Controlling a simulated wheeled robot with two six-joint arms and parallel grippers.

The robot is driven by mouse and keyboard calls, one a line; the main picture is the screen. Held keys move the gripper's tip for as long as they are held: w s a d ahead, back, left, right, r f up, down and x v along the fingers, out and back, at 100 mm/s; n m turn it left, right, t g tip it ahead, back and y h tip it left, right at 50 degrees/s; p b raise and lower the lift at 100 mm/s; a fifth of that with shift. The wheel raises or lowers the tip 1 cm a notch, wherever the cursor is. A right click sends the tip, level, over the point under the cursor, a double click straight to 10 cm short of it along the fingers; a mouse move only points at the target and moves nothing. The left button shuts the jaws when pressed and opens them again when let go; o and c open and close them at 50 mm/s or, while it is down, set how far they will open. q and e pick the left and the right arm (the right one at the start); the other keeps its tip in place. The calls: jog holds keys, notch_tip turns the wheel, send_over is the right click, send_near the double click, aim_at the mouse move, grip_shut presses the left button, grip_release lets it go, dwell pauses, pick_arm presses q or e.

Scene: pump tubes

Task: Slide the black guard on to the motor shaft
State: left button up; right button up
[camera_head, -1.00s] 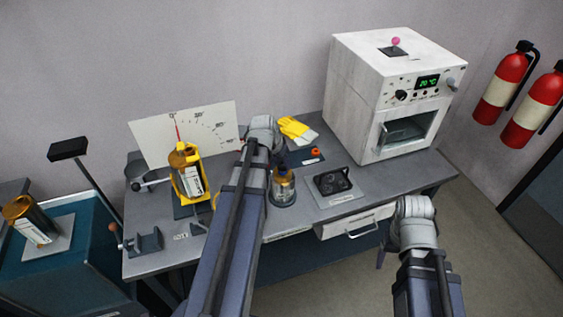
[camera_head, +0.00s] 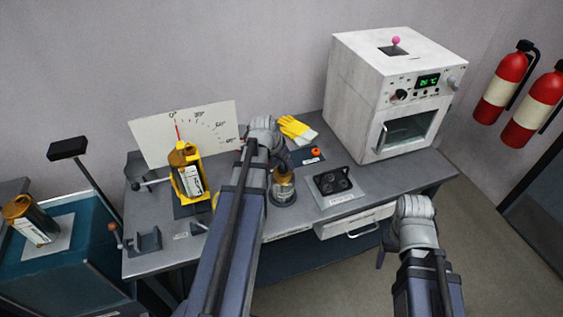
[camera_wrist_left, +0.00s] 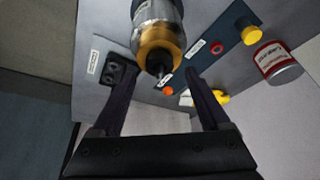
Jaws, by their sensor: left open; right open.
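The motor (camera_head: 283,186), a silver body with a brass-coloured end, stands upright on the bench. In the left wrist view the motor (camera_wrist_left: 158,38) shows its dark shaft (camera_wrist_left: 162,71) between my open left fingers (camera_wrist_left: 161,82), with nothing clearly gripped. In the head view the arm mostly hides this gripper, close above the motor. A black piece (camera_head: 332,181) with round shapes lies on a labelled grey pad right of the motor. It also shows in the wrist view (camera_wrist_left: 118,72). I cannot tell whether it is the guard.
A yellow-framed bottle (camera_head: 186,172) stands left before a white dial board (camera_head: 150,133). Yellow gloves (camera_head: 297,130) and an orange part (camera_head: 315,152) lie behind the motor. A white oven (camera_head: 385,100) stands at the right. The bench's front right is fairly clear.

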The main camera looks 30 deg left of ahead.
pick_arm(q)
jog(key=p+v, duration=0.6)
jog(key=v, duration=0.1)
jog(key=shift+r, duration=0.3)
jog(key=shift+s, duration=0.1)
jog(key=shift+d+f, duration=0.1)
dwell(0.7)
jog(key=s+d+m+g, duration=0.1)
jog(key=s+d, duration=0.3)
jog(key=d, duration=0.6)
jog(key=s+d+f+m+g+y, duration=0.1)
jog(key=s+d, duration=0.3)
jog(key=d, duration=0.6)
jog(key=s+d+f+g, duration=0.1)
jog(key=s+d+g, duration=0.2)
jog(key=d, duration=0.7)
jog(key=shift+s+d+m+y, duration=0.3)
jog(key=shift+s+m+y, duration=0.1)
jog(key=shift+s, duration=0.5)
jog(key=shift+f, duration=0.1)
